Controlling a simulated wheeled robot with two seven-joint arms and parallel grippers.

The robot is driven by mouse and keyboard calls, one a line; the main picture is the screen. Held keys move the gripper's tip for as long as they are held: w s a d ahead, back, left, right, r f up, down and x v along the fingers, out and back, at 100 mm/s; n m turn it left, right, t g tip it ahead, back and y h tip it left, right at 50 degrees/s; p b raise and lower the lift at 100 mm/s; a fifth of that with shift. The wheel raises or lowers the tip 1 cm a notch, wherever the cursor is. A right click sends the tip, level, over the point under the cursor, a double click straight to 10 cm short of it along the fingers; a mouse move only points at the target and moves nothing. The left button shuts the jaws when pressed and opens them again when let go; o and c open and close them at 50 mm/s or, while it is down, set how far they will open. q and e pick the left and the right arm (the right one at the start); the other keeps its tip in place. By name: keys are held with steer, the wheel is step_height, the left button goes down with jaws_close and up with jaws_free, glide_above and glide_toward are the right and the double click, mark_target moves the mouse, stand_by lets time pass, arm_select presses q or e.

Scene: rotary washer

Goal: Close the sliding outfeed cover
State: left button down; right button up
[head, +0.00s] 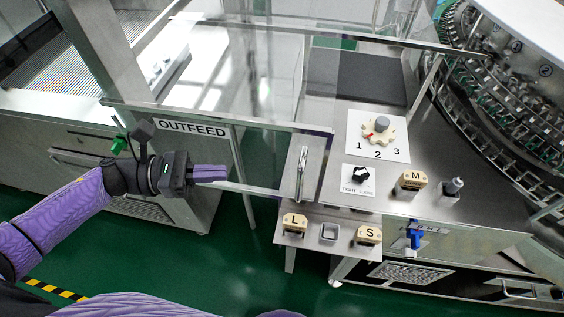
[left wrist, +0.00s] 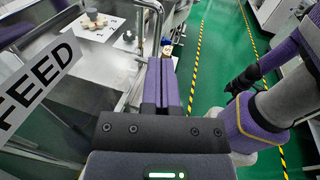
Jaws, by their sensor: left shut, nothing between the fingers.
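The outfeed section has a clear panel (head: 255,75) in a metal frame, with an OUTFEED label (head: 191,127) on the frame's left part. The label also shows large in the left wrist view (left wrist: 38,80). An upright metal handle (head: 301,172) is on a metal plate to the right. I cannot tell how far the cover is slid. My left gripper (head: 224,173) is shut and empty, in front of the frame below the label. It points right toward the handle, with a gap between. Its fingers show in the left wrist view (left wrist: 161,80). A dark part of my right arm shows there; its fingers are unclear.
The rotary machine (head: 510,80) fills the far right. The green floor in front is clear.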

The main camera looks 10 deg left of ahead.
arm_select(q)
steer(key=p+x, duration=0.2)
steer(key=x, duration=0.9)
steer(key=shift+d, duration=0.25)
arm_select(e)
step_height(320, 180, up, 2)
steer(key=shift+w+a+r, duration=0.1)
steer(key=shift+w+r, duration=0.05)
steer(key=shift+r, duration=0.05)
arm_select(q)
steer(key=shift+w, duration=0.1)
